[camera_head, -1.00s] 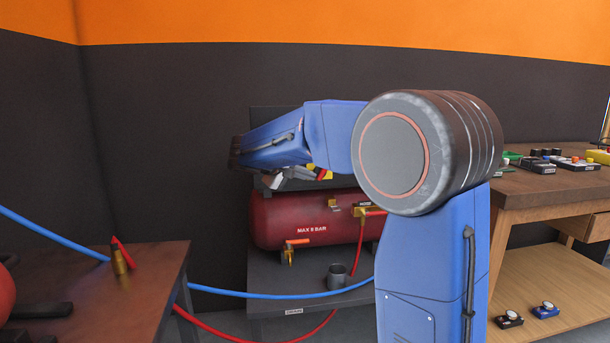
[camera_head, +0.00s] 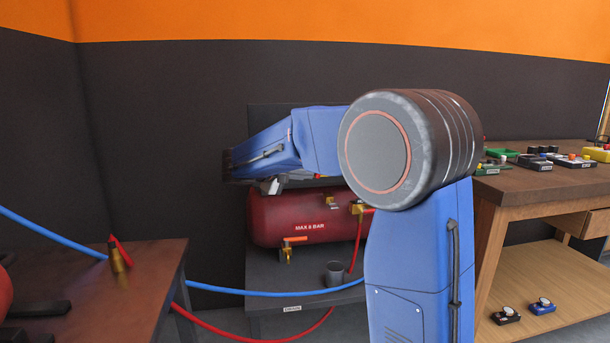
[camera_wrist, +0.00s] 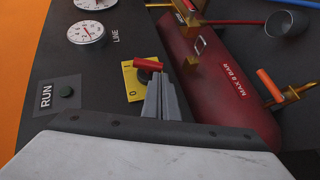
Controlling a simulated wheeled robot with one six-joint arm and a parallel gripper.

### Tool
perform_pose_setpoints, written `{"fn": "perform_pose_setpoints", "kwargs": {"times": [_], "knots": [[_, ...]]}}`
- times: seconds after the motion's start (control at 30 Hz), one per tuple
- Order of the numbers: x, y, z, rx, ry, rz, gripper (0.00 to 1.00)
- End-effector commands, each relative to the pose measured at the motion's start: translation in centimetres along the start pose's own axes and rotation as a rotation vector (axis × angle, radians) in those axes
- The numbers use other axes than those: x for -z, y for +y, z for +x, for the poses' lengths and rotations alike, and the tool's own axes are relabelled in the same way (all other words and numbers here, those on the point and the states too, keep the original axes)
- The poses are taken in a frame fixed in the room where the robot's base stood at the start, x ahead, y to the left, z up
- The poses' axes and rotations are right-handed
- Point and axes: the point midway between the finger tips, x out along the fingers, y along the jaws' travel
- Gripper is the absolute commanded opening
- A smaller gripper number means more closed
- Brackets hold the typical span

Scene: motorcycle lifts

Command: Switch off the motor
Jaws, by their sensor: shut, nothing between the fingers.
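The motor switch shows in the wrist view as a red handle (camera_wrist: 148,64) on a yellow plate (camera_wrist: 138,78) marked 0 and 1. The handle lies across the plate's upper part; which mark it is set to I cannot tell for sure. My gripper (camera_wrist: 164,78) is shut and empty, its fingertips just below the handle's right end. Whether they touch it is unclear. In the head view my arm hides the switch. The red compressor tank (camera_head: 300,217), marked MAX 8 BAR, stands below my arm; it also shows in the wrist view (camera_wrist: 218,75).
An orange-handled valve (camera_head: 290,243) and a grey cup (camera_head: 335,273) are near the tank. A blue hose (camera_head: 225,291) crosses in front. A workbench (camera_head: 535,179) stands right.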

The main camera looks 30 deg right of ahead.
Motion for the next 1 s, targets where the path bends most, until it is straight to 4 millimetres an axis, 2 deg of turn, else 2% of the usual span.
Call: {"fn": "perform_pose_setpoints", "kwargs": {"times": [0.63, 1.0], "knots": [[-1.0, -2.2, 1.5, -0.443, -0.001, -0.301, 0.0], [-1.6, -2.7, 2.4, -0.442, -0.001, -0.297, 0.0]]}}
